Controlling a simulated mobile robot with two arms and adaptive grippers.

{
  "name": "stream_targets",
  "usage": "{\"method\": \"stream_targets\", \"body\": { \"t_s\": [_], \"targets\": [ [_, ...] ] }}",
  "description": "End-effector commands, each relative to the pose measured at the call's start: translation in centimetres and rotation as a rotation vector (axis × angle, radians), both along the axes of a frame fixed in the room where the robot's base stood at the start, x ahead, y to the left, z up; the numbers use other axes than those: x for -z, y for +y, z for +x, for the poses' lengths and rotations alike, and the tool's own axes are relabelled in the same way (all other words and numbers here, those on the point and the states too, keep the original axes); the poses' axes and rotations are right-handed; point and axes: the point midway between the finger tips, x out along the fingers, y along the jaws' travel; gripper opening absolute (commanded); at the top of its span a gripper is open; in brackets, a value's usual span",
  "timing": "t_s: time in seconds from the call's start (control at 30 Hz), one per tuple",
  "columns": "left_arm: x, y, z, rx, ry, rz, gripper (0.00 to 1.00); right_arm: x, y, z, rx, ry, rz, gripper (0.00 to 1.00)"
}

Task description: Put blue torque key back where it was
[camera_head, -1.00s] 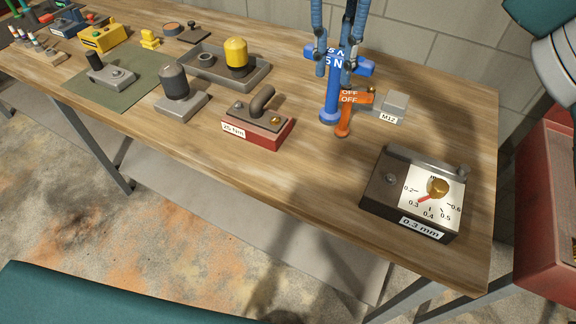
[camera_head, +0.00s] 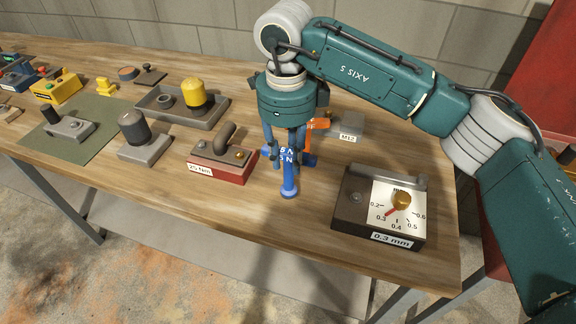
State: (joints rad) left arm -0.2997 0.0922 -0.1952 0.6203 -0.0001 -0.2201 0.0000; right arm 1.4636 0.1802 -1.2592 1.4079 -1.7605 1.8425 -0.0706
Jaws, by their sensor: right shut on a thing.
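The blue torque key (camera_head: 289,184), marked "5 N", is upright with its shaft pointing down. My right gripper (camera_head: 284,150) comes down from above and is shut on its crossbar. The key is over the bench (camera_head: 265,216), between the red "25 Nm" block (camera_head: 219,170) and the "0.3 mm" dial box (camera_head: 350,190). I cannot tell whether its lower end touches the wood. An orange key (camera_head: 320,124), marked "OFF", is behind the gripper and partly hidden. My left gripper is out of view.
A grey "M12" block (camera_head: 351,124) stands behind, right of the gripper. A grey tray (camera_head: 210,116) with a yellow-capped part (camera_head: 198,92) and a dark-knobbed block (camera_head: 144,147) are to the left. Bare wood lies in front of the key.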

Motion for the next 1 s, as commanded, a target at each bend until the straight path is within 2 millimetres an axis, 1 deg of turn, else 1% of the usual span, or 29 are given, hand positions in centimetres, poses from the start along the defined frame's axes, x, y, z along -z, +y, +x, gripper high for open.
{"method": "stream_targets", "body": {
  "t_s": [0.07, 0.33, 0.5, 0.73, 0.77, 0.8, 0.83, 1.0],
  "targets": [
    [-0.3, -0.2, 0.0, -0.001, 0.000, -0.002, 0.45, 0.4, 0.0, 0.0, -0.001, 0.001, 0.000, 0.00],
    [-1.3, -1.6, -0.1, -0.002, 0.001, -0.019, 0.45, 3.8, 0.0, -0.1, -0.001, 0.001, 0.001, 0.00],
    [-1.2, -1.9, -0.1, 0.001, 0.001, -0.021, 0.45, 4.1, 0.0, 0.0, -0.001, -0.001, 0.001, 0.00],
    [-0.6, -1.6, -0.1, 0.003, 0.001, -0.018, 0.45, 4.5, 0.0, 0.0, -0.001, -0.001, 0.001, 0.00],
    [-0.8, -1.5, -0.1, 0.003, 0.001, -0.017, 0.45, 4.5, 0.0, 0.0, -0.001, 0.000, -0.001, 0.33],
    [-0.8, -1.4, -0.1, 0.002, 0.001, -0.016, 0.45, 4.5, 0.0, 0.0, -0.001, 0.001, -0.001, 0.41],
    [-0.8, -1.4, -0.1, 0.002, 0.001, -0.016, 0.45, 4.5, 0.0, -0.1, -0.001, 0.001, -0.001, 0.46],
    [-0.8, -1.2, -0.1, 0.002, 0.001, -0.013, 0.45, 4.5, 0.0, -0.1, -0.001, 0.001, -0.001, 0.46]
  ]
}}
